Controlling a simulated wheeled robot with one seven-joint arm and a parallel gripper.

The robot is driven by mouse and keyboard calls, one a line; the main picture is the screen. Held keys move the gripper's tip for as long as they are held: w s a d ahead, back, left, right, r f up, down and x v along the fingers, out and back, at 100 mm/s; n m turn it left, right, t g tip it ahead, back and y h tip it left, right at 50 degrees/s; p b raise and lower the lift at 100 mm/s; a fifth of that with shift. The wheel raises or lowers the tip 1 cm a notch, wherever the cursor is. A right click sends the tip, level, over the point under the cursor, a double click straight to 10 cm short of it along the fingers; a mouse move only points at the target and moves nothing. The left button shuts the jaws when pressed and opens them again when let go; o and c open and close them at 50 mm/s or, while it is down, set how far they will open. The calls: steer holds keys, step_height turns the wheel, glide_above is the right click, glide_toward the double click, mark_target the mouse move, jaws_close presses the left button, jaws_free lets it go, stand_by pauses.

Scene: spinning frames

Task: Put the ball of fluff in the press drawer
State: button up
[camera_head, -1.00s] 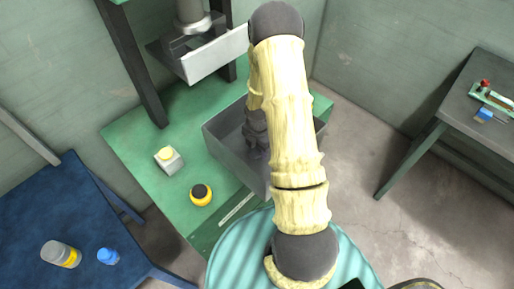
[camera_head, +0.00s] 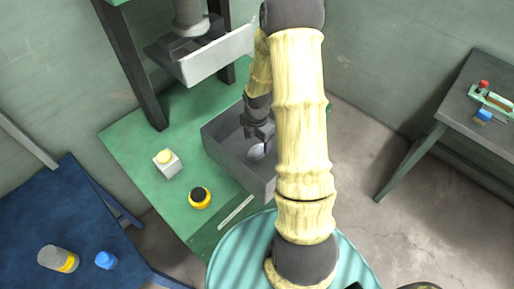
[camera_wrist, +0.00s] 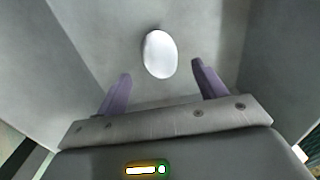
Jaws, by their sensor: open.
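The ball of fluff (camera_wrist: 160,54) is a smooth white oval in the wrist view, lying on the floor of a grey bin. It also shows in the head view (camera_head: 256,152) as a small pale shape in the grey bin (camera_head: 222,150) on the green table. My gripper (camera_wrist: 160,88) is open, its two purple fingers apart, with the ball ahead of and between the fingertips, not held. In the head view my gripper (camera_head: 262,136) reaches down into the bin, just above the ball. The press drawer (camera_head: 215,55), with a light front panel, is pulled out under the press at the back.
A white block with a yellow button (camera_head: 168,163) and a yellow-black round knob (camera_head: 200,197) are on the green table left of the bin. A blue table (camera_head: 50,215) holds a bottle and a blue cap. The bin walls surround my gripper.

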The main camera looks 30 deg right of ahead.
mark_target(256, 150)
step_height(256, 150, up, 6)
steer(key=shift+f, duration=0.1)
stand_by(0.6)
steer(key=s+a+r+m+t, duration=0.2)
steer(key=s+a+r+m, duration=0.8)
steer(key=m, duration=1.2)
steer(key=shift+s+a+r+t, duration=0.3)
steer(key=shift+s+a+r, duration=0.1)
steer(key=shift+s, duration=0.35)
